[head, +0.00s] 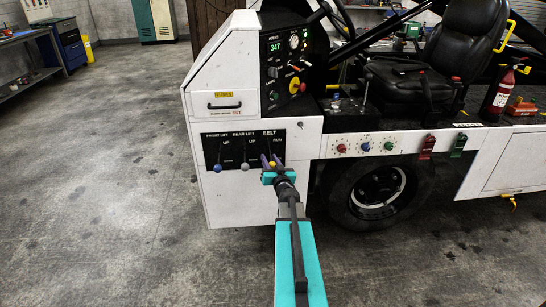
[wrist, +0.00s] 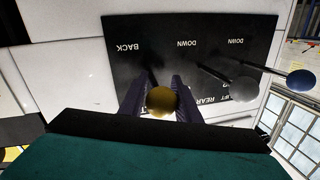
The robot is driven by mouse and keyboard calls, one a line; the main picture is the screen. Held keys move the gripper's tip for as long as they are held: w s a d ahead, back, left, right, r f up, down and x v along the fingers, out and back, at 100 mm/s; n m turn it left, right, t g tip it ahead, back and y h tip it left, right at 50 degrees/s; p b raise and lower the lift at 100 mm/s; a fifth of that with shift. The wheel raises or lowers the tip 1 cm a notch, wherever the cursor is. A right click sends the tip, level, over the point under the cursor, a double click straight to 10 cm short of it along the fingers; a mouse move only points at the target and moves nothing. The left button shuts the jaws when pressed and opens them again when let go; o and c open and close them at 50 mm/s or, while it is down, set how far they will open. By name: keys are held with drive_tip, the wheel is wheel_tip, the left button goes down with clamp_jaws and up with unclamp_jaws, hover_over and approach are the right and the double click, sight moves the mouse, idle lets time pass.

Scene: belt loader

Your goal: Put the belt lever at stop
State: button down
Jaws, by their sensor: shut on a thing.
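The black lever panel (head: 234,148) is on the low front of the white loader body; its BELT column, marked RUN at the top, is at the right. My gripper (head: 272,164) is at that column and covers most of the belt lever. In the wrist view, the belt lever's yellow-brown ball knob (wrist: 161,101) is between the two dark fingers of my gripper (wrist: 160,92), which are shut on it. The picture there is upside down, with the BACK label beyond the fingers. The lever's shaft and STOP mark are hidden, so I cannot tell its exact setting.
The blue-knobbed front lift lever (head: 217,168) and grey-knobbed rear lift lever (head: 244,166) stand just left of my gripper. They also show close by in the wrist view, the grey knob (wrist: 244,89) nearer. A wheel (head: 375,192) is at right. The floor at left is clear.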

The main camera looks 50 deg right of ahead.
sight(273, 167)
drive_tip(key=shift+a, duration=0.1)
drive_tip(key=c, duration=1.4)
unclamp_jaws()
drive_tip(key=shift+s, duration=0.2)
drive_tip(key=v, duration=0.8)
drive_tip(key=shift+s+a+r, duration=0.1)
drive_tip(key=shift+a, duration=0.05)
drive_tip(key=p+v, duration=0.2)
drive_tip(key=p, duration=0.3)
drive_tip(key=shift+s+a, duration=0.1)
drive_tip(key=shift+s, duration=0.1)
drive_tip(key=shift+p+v, duration=1.3)
drive_tip(key=shift+p, duration=0.75)
